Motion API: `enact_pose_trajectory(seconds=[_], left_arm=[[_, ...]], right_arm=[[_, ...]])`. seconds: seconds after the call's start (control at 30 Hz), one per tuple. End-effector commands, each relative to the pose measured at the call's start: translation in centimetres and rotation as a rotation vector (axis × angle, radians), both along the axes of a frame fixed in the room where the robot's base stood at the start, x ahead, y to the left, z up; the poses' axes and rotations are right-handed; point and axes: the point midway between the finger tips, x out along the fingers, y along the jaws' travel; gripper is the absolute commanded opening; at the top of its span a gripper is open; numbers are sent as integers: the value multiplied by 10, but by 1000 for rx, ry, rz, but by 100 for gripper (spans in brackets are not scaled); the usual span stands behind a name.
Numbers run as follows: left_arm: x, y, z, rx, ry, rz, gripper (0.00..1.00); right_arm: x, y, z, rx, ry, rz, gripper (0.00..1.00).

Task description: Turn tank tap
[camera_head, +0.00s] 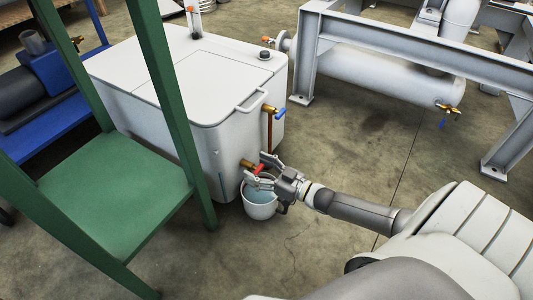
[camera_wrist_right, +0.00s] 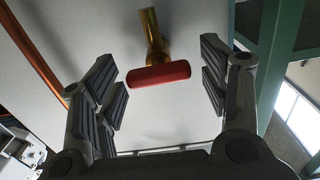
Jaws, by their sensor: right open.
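The tank (camera_head: 150,75) is a white box with a lid and handle. Low on its side is a brass tap with a red handle (camera_head: 258,169). In the right wrist view the red handle (camera_wrist_right: 158,75) lies crosswise, slightly tilted, in front of its brass stem (camera_wrist_right: 151,32). My right gripper (camera_head: 266,172) is open at this tap. In the right wrist view its fingers (camera_wrist_right: 158,88) stand on both sides of the red handle, with gaps on each side, apart from it. A second tap with a blue handle (camera_head: 280,112) sits higher, above a copper pipe (camera_head: 269,133). My left gripper is not in view.
A white bucket (camera_head: 260,203) stands on the floor below the red tap and my right gripper. A green frame with a shelf (camera_head: 115,195) stands close on the left. A grey steel frame (camera_head: 400,52) with a cylinder (camera_head: 375,78) is at the right back. Bare floor (camera_head: 360,150) lies between.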

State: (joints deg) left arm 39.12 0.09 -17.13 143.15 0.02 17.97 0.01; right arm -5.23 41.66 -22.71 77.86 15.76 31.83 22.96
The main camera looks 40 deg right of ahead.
Motion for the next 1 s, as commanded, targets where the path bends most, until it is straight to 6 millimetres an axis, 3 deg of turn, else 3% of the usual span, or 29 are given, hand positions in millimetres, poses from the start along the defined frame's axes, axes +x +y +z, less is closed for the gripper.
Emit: enact_pose_trajectory(seconds=[0.17,0.6,0.8,1.0], left_arm=[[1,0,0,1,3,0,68],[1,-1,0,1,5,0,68],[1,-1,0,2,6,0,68],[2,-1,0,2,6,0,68]], right_arm=[[-19,-8,-2,-1,4,0,68],[-92,-38,-1,-1,5,0,68],[-107,-44,-1,0,2,0,68],[-110,-45,0,1,0,0,68]])
